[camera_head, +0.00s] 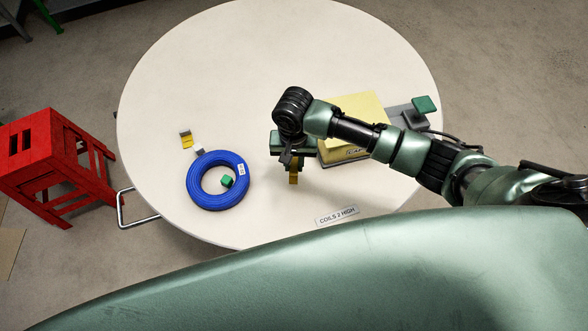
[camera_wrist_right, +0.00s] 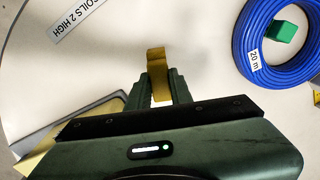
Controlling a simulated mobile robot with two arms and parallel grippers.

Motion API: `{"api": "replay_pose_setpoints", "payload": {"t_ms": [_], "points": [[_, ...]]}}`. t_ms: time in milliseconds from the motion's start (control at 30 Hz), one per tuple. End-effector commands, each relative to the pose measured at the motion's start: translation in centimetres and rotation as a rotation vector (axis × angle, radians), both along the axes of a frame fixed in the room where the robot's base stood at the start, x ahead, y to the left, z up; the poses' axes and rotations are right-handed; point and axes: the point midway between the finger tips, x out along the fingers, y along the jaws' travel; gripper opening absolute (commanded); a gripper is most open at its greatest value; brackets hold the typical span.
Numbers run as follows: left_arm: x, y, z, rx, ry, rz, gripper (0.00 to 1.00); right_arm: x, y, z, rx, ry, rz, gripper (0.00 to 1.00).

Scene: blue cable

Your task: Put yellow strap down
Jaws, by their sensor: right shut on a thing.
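A yellow strap (camera_head: 293,177) is held between the fingers of my right gripper (camera_head: 291,163), which is shut on it over the round table, to the right of the blue cable coil. In the right wrist view the strap (camera_wrist_right: 156,65) sticks out past the two fingertips of my gripper (camera_wrist_right: 158,84). I cannot tell whether its end touches the table. Another small yellow piece with a grey end (camera_head: 186,139) lies at the table's left, above the coil. My left gripper is not in view.
The blue cable coil (camera_head: 194,196) lies on the white round table (camera_head: 230,70), with a green block (camera_head: 227,181) inside its ring. A yellow box (camera_head: 362,106) stands under my right arm. A "COILS 2 HIGH" label (camera_head: 337,215) is near the front edge. A red stool (camera_head: 75,160) stands left.

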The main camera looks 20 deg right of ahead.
Motion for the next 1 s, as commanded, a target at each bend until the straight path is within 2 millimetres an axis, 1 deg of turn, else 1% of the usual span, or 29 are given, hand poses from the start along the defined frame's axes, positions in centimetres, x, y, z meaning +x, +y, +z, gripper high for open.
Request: {"api": "replay_pose_setpoints", "payload": {"t_ms": [33,100,167,300,400,833,867,900,933,1000], "points": [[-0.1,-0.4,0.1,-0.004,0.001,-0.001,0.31,0.0,0.0,-0.6,-0.001,0.001,0.0,0.0],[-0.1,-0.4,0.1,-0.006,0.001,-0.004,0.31,0.0,0.0,-1.0,-0.001,0.0,0.0,0.0],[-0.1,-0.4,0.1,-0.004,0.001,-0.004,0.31,0.0,0.0,-1.5,-0.001,0.0,0.0,0.0],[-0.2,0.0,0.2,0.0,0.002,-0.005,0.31,-0.1,0.0,-3.6,-0.001,0.003,-0.001,0.0],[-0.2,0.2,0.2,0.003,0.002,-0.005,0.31,0.0,0.1,-4.6,0.0,0.001,0.0,0.0],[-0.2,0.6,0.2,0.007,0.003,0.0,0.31,0.0,0.0,-5.3,0.001,0.0,0.0,0.0],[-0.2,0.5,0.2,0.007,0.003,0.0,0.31,0.0,0.0,-5.2,0.001,-0.001,0.0,0.29],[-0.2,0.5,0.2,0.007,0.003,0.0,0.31,0.0,0.0,-5.2,0.001,-0.001,0.0,0.4],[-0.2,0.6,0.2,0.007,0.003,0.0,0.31,0.0,0.0,-5.2,0.001,-0.001,0.0,0.43],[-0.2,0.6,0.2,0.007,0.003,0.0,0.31,0.0,0.0,-5.2,0.001,-0.001,0.0,0.43]]}}
